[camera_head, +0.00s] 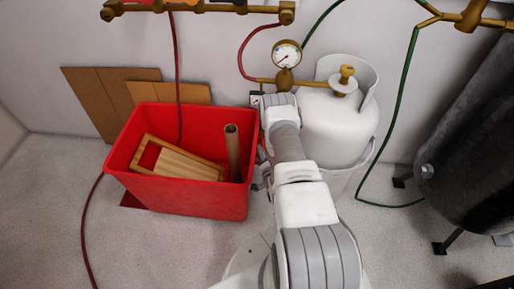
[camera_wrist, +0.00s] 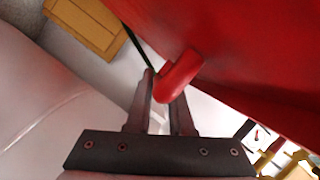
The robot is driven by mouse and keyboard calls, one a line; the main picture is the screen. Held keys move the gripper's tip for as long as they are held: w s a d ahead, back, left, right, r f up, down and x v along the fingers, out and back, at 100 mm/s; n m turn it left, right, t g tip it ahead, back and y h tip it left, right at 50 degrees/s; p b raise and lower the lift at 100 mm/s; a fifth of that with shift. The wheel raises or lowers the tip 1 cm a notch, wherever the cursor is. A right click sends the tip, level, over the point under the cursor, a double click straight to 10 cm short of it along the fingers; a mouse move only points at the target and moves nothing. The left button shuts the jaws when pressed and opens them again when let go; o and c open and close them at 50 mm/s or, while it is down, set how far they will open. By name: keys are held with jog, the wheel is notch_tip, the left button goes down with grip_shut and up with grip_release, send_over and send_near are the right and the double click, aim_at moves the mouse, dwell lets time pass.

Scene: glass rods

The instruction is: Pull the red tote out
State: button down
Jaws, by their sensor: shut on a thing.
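The red tote (camera_head: 190,200) stands on the floor left of my arm in the head view. It holds a wooden frame-like piece and a brown tube. Its red wall (camera_wrist: 245,50) fills the upper right of the wrist view. A red handle (camera_wrist: 180,77) sticks out from that wall. My gripper (camera_wrist: 164,88) is shut on the handle, with one dark finger on each side of it. In the head view the fingers are mostly hidden by my arm, at the tote's right side.
A white gas cylinder (camera_head: 335,125) stands right behind my arm. Brown boards (camera_head: 95,97) lean on the wall behind the tote. A red hose (camera_head: 84,235) runs along the floor at left. A dark tank (camera_head: 470,150) stands at right. The floor before the tote is clear.

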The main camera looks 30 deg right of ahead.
jog(key=shift+s+d, duration=0.15)
jog(key=shift+d, duration=0.3)
jog(key=c, duration=0.8)
grip_release()
jog(key=shift+a, duration=0.15)
jog(key=shift+a, duration=0.1)
jog(key=shift+s, duration=0.15)
